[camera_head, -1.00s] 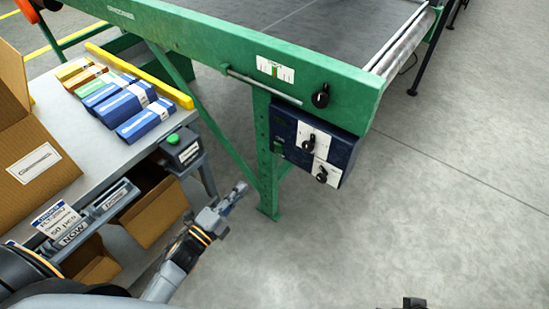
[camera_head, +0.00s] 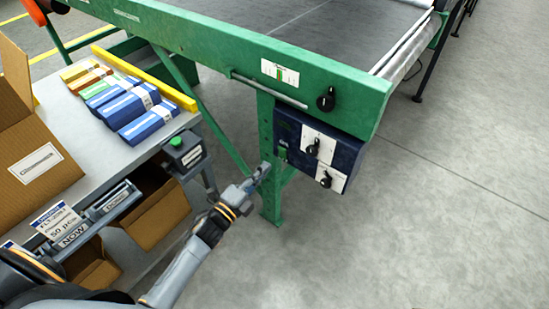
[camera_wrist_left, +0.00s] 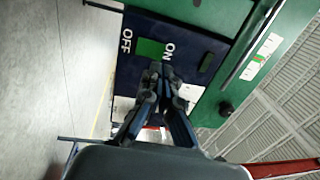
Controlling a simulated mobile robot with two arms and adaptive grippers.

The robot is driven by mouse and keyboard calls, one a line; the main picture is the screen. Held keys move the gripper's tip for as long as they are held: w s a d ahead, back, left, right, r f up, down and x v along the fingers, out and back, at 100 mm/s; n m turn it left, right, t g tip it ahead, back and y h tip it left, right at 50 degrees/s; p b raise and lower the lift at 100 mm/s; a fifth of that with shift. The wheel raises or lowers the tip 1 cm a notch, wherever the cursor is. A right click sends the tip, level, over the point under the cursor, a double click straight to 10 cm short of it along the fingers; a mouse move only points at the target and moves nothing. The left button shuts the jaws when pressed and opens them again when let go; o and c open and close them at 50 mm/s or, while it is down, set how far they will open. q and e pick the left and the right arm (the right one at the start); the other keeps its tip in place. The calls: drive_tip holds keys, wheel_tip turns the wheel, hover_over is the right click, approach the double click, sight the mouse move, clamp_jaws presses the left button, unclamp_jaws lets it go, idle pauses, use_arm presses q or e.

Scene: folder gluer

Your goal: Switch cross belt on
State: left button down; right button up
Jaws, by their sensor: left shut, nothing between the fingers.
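A dark blue control box (camera_head: 345,160) hangs under the green conveyor frame. A small green switch (camera_head: 282,153) sits at its left end. In the left wrist view the green switch (camera_wrist_left: 150,50) lies between the white words OFF and ON; I cannot tell which way it is set. My left gripper (camera_head: 264,169) is shut and empty, a little below and left of the switch in the head view. In the left wrist view its fingertips (camera_wrist_left: 158,72) overlap the switch's lower edge; I cannot tell whether they touch. My right gripper is out of view.
White plates with black knobs (camera_head: 312,147) are on the box's front. Another black knob (camera_head: 326,100) is on the green frame (camera_head: 215,50). A green leg (camera_head: 268,190) stands behind my gripper. A grey table (camera_head: 110,165) with blue packs is at left. The floor at right is clear.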

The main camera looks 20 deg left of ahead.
sight(281, 150)
use_arm(q)
drive_tip(key=x, duration=0.5)
drive_tip(key=shift+b, duration=0.3)
drive_tip(key=shift+w+d, duration=0.1)
drive_tip(key=shift+w, duration=0.25)
